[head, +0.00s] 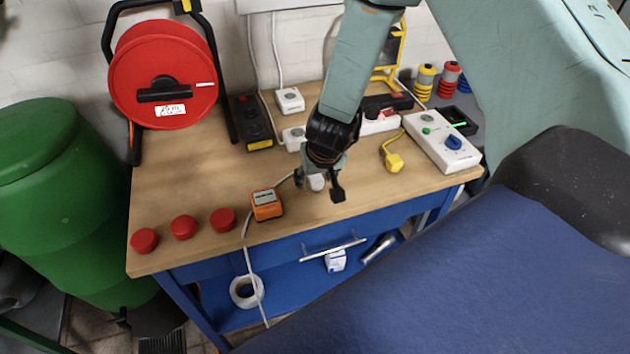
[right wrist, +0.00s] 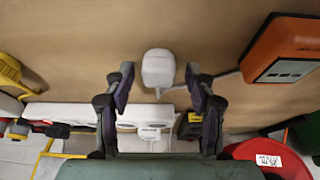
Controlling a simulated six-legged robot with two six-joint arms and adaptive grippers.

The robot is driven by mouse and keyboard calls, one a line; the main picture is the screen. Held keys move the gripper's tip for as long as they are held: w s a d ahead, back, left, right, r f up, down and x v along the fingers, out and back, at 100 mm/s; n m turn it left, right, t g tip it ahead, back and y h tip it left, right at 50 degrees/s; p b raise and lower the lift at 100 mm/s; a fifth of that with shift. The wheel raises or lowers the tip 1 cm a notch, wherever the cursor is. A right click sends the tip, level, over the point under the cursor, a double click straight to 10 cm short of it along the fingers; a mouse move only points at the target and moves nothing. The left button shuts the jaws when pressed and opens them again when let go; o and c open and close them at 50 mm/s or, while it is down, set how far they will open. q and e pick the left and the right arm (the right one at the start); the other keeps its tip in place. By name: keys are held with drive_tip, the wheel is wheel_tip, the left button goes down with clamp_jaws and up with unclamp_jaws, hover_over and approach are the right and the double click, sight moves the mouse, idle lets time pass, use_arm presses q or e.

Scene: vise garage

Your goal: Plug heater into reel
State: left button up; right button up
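The red cable reel (head: 150,70) stands in a black frame at the back left of the workbench; its sockets cannot be made out. My right gripper (head: 320,188) is open above the bench, pointing down. A white plug (right wrist: 158,70) lies on the wood between and beyond its open fingers (right wrist: 158,88), not gripped; in the head view the plug (head: 316,182) is partly hidden behind the gripper. A white cord leads from near the plug to an orange meter (head: 266,205), also in the wrist view (right wrist: 285,50). I cannot tell a heater. My left gripper is not in view.
Red round knobs (head: 183,227) line the front left bench edge. A black box (head: 254,122), white socket boxes (head: 290,101), a yellow plug (head: 393,160) and a white switch box (head: 440,140) stand around. Bare wood (head: 185,175) lies in front of the reel.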

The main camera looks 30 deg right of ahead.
sight(316, 179)
drive_tip(key=shift+w+d+f, duration=0.1)
drive_tip(key=shift+w+d, duration=0.05)
drive_tip(key=c, duration=1)
wheel_tip(316, 179, up, 18)
drive_tip(key=p, duration=1.2)
drive_tip(key=shift+p, duration=0.4)
